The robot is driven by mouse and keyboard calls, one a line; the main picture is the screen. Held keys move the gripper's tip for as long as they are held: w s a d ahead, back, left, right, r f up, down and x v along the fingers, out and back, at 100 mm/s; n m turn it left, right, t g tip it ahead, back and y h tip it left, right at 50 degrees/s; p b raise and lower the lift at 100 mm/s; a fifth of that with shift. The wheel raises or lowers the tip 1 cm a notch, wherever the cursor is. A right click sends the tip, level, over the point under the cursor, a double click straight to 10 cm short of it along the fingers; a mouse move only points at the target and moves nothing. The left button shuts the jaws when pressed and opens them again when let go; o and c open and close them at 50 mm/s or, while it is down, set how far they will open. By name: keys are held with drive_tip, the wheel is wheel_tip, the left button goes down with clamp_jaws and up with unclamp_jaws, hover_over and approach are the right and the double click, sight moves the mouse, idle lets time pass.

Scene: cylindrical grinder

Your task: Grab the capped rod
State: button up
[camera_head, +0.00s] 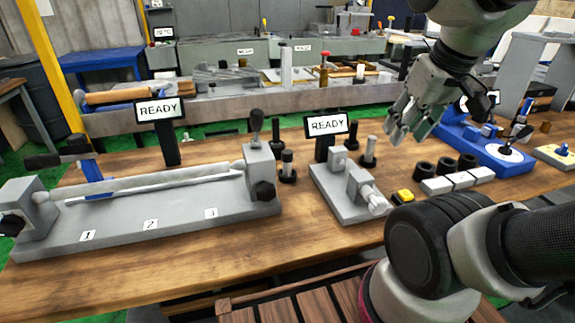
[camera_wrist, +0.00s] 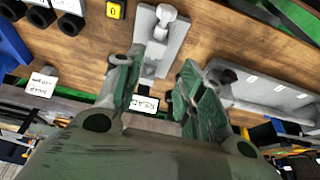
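My gripper (camera_head: 408,125) hangs above the right part of the wooden table, fingers apart and empty, pointing down. Its two open fingers also show in the wrist view (camera_wrist: 158,90). I cannot tell which upright piece is the capped rod. My gripper touches none of these.
A long grey fixture (camera_head: 150,222) holds a bar at left. A small grey fixture (camera_head: 345,205) stands mid-table by a READY screen (camera_head: 327,124). Black rings (camera_head: 445,165), white blocks (camera_head: 452,183), a yellow button (camera_head: 403,196) and a blue device (camera_head: 485,150) are at right.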

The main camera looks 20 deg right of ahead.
drive_tip(key=o, duration=0.4)
drive_tip(key=shift+a+f, duration=0.1)
drive_tip(key=shift+f, duration=0.05)
drive_tip(key=m+y, duration=0.3)
drive_tip(key=m, duration=2.5)
hover_over(288, 152)
drive_tip(key=s+d, duration=0.2)
wheel_tip(288, 152, down, 14)
drive_tip(key=shift+g, duration=0.3)
drive_tip(key=shift+x, duration=3.7)
